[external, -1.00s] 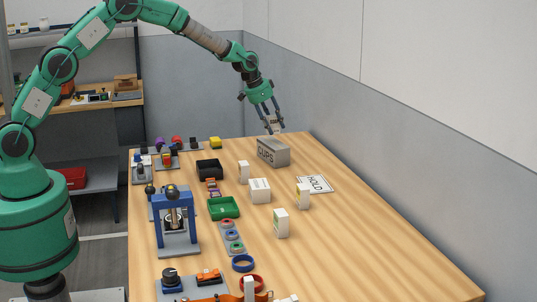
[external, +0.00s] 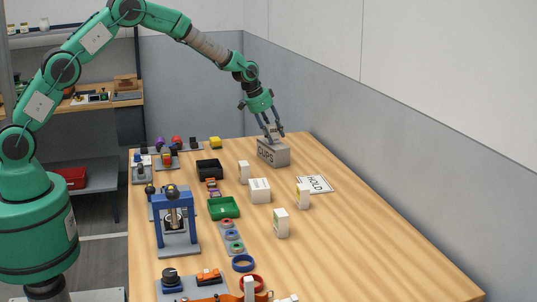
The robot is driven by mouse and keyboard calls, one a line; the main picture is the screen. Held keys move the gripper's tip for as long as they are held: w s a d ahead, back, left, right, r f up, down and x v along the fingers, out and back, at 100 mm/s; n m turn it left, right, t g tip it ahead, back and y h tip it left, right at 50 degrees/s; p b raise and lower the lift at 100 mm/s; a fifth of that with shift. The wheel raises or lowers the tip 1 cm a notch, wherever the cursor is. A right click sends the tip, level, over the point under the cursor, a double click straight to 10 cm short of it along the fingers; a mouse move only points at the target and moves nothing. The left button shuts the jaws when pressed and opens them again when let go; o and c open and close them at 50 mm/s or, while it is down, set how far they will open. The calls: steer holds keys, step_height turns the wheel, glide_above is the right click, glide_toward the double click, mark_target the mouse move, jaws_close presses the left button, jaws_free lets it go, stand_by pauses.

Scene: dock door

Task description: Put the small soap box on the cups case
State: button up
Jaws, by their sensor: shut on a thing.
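The cups case (external: 274,155) is a grey box lettered CUPS, standing at the far end of the wooden table. My gripper (external: 272,135) points down directly over its top. The gripper is shut on a small pale box, which I take to be the small soap box (external: 270,139); the fingers partly hide it. The held box is at or just above the top of the case; I cannot tell whether they touch.
White boxes stand nearby: one (external: 243,172), a wider one (external: 260,190), and others (external: 303,196) (external: 281,223). A HOLD sign (external: 314,184) lies to the right. A black bin (external: 209,168) and green tray (external: 223,208) are left. The table's right side is clear.

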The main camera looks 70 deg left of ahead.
steer(key=o, duration=1.3)
steer(key=p+v, duration=0.2)
steer(key=v, duration=1)
steer(key=shift+r, duration=0.15)
